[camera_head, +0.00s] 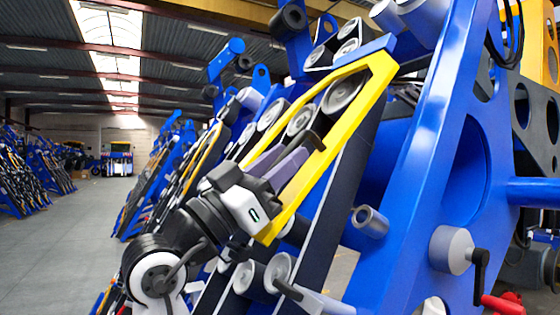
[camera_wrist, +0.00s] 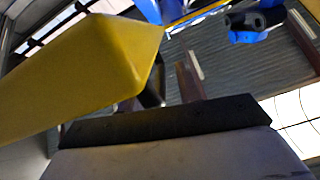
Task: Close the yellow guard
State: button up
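The yellow guard (camera_head: 347,122) is a long tilted frame on the blue harvester chassis, with grey rollers seen through its opening. Its upper corner is near the blue top bracket, and its lower end is just right of my wrist. My gripper (camera_head: 308,142) reaches up and right, and its grey-purple fingers overlap the guard's opening. In the wrist view a yellow part of the guard (camera_wrist: 85,70) fills the left side, close to the dark edge of my gripper (camera_wrist: 165,122). Contact between them cannot be made out. The finger gap is not clearly visible.
A large blue side plate (camera_head: 440,130) stands to the right. A grey knob with a black crank (camera_head: 452,250) and a short grey tube (camera_head: 370,221) stick out from the chassis. More blue machines line the hall at left, beside open floor (camera_head: 85,235).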

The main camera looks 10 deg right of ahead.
jog(key=b+v, duration=0.1)
jog(key=v, duration=0.6)
jog(key=shift+a+f+b, duration=0.15)
jog(key=shift+a+b, duration=0.05)
jog(key=shift+b, duration=0.2)
jog(key=shift+s, duration=0.1)
